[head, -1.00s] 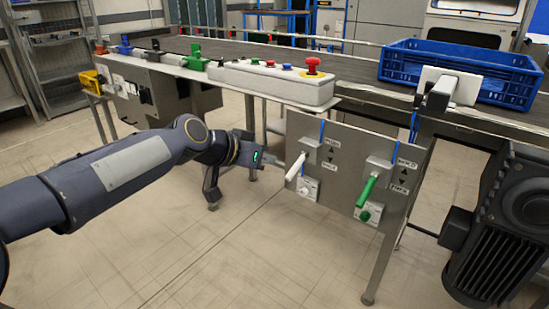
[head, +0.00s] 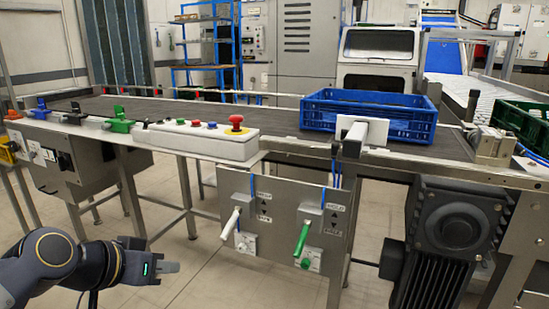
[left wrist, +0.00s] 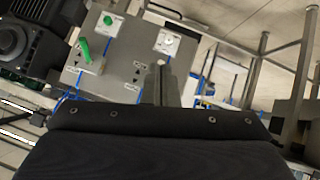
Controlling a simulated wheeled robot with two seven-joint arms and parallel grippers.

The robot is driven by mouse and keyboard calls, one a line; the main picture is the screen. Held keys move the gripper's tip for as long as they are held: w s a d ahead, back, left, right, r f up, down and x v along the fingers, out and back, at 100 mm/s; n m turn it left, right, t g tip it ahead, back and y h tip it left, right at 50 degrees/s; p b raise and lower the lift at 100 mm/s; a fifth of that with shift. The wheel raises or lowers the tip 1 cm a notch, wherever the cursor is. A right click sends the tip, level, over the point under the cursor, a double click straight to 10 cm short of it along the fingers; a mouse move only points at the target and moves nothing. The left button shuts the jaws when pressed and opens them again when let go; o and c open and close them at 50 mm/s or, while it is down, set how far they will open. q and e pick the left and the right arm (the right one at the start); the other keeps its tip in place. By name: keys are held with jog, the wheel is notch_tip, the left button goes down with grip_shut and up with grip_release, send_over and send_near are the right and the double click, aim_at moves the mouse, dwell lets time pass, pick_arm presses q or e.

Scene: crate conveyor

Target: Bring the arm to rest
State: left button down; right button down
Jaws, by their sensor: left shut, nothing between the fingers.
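My left gripper (head: 170,267) is shut and empty at the lower left of the head view, left of and below the steel lever panel (head: 276,255). It is apart from the panel's white lever (head: 230,224) and green lever (head: 302,239). In the left wrist view the panel (left wrist: 125,62) appears upside down, with the green lever (left wrist: 84,50) at upper left. A dark arm cover fills the bottom of that view. My right gripper is in neither view.
Above the panel are a button box with a red stop button (head: 235,124) and the conveyor (head: 270,125) carrying a blue crate (head: 318,115). A black motor (head: 455,225) stands at right. Table legs (head: 185,190) stand behind my left arm. Floor between them is clear.

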pick_arm(q)
jog(key=s+d+f+n+g+y, duration=0.1)
jog(key=s+f+n+g, duration=0.1)
jog(key=s+f, duration=0.6)
jog(key=s+f+n+g, duration=0.15)
jog(key=s+f, duration=0.35)
jog(key=s, duration=0.5)
notch_tip(320, 180, up, 32)
jog(key=p, duration=3.3)
jog(key=shift+w+d+r, duration=0.15)
jog(key=shift+w, duration=0.1)
